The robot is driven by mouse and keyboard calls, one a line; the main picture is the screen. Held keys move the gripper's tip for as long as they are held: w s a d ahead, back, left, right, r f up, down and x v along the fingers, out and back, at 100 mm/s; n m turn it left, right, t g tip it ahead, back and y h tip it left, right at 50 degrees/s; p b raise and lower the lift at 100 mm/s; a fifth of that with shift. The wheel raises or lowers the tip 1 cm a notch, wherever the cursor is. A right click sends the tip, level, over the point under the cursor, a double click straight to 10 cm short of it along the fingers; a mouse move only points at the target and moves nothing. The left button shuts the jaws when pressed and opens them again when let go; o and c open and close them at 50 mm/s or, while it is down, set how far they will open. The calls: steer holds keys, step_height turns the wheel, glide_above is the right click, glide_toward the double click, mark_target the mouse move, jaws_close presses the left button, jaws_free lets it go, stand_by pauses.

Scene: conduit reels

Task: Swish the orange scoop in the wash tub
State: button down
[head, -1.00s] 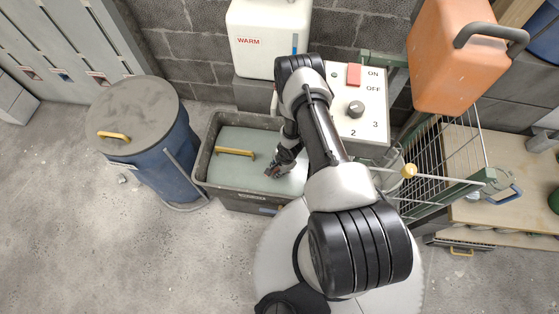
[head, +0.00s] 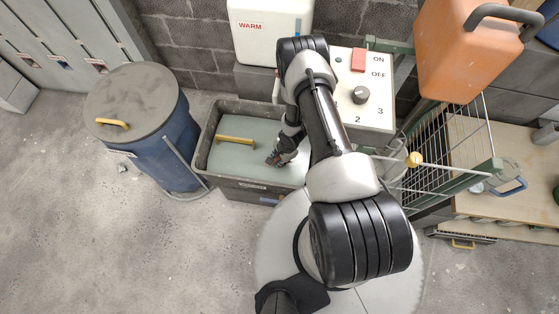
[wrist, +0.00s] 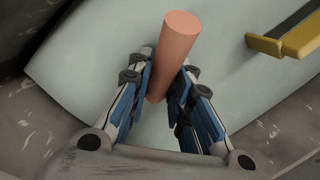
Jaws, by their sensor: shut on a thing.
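My gripper (wrist: 166,72) is shut on an orange cylinder (wrist: 176,45), which looks like the handle of the orange scoop; no bowl shows. In the head view my gripper (head: 275,160) is over the right part of the dark grey wash tub (head: 203,147), and the orange piece is hidden or too small to make out. A pale grey-green flat surface (head: 225,165) fills the tub's opening. A yellow bar handle (head: 236,140) is on it, left of my gripper; I cannot tell whether the surface is a lid or water.
A blue barrel (head: 165,150) with a grey lid stands left of the tub. A white WARM tank (head: 268,40) is behind. A control panel (head: 375,112) with a red switch, a wire rack (head: 440,150) and an orange canister (head: 460,60) are at right. The floor at front left is clear.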

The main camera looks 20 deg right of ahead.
steer(key=shift+r, duration=0.1)
step_height(320, 180, up, 18)
steer(key=p, duration=1.2)
steer(key=shift+p, duration=0.4)
step_height(320, 180, down, 13)
steer(key=b, duration=0.9)
steer(key=shift+r, duration=0.15)
steer(key=shift+r, duration=0.15)
